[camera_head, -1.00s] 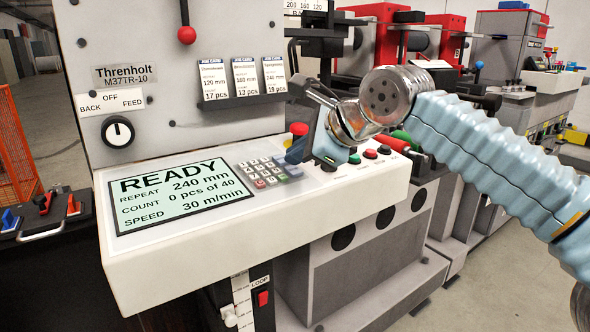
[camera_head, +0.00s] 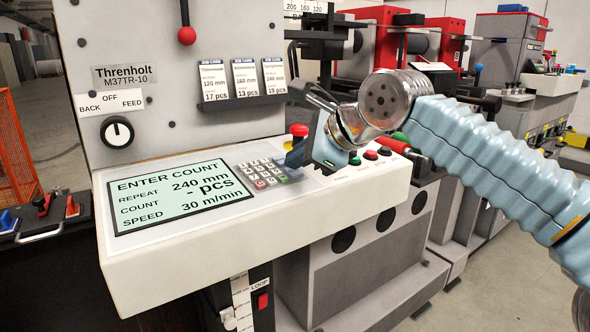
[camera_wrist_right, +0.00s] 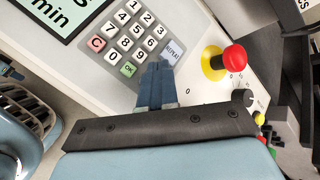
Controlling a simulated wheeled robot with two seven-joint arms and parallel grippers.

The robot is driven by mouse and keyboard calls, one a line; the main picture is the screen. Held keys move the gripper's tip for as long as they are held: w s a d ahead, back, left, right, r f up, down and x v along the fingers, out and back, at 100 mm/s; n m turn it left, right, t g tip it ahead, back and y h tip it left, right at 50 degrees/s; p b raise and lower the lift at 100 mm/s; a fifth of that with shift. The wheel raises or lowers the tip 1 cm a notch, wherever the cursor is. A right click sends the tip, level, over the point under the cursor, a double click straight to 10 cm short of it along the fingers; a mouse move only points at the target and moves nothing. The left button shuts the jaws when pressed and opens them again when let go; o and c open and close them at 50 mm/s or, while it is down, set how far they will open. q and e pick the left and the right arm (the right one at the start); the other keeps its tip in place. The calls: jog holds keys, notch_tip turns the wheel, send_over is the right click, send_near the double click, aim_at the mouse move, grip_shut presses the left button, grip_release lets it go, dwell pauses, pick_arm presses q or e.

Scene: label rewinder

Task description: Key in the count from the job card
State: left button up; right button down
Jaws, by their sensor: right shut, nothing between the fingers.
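The display (camera_head: 180,195) reads ENTER COUNT, repeat 240 mm, count "- pcs", speed 30 m/min. The keypad (camera_head: 258,172) is right of it; in the wrist view the keypad (camera_wrist_right: 133,38) shows number keys, a red C, a green OK and a blue REPEAT key. My right gripper (camera_head: 293,154) is shut and empty at the keypad's right side. In the wrist view its fingertips (camera_wrist_right: 157,70) are just below the REPEAT key and hide what lies under them; contact is unclear.
A red emergency button on a yellow base (camera_wrist_right: 226,60) stands close beside the keypad. Coloured push buttons (camera_head: 370,155) line the panel to the right. A rotary knob (camera_head: 117,131) and a red-knobbed lever (camera_head: 187,35) are on the upright panel.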

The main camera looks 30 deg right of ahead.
pick_arm(q)
jog(key=shift+r+p, duration=0.45)
jog(key=shift+r, duration=0.15)
pick_arm(e)
jog(key=shift+s+r, duration=0.1)
jog(key=shift+r, duration=0.7)
pick_arm(q)
notch_tip(320, 180, up, 4)
jog(key=p, duration=0.4)
jog(key=shift+r, duration=0.25)
pick_arm(e)
jog(key=r, duration=0.4)
jog(key=s+r, duration=0.1)
jog(key=r, duration=0.1)
dwell(0.6)
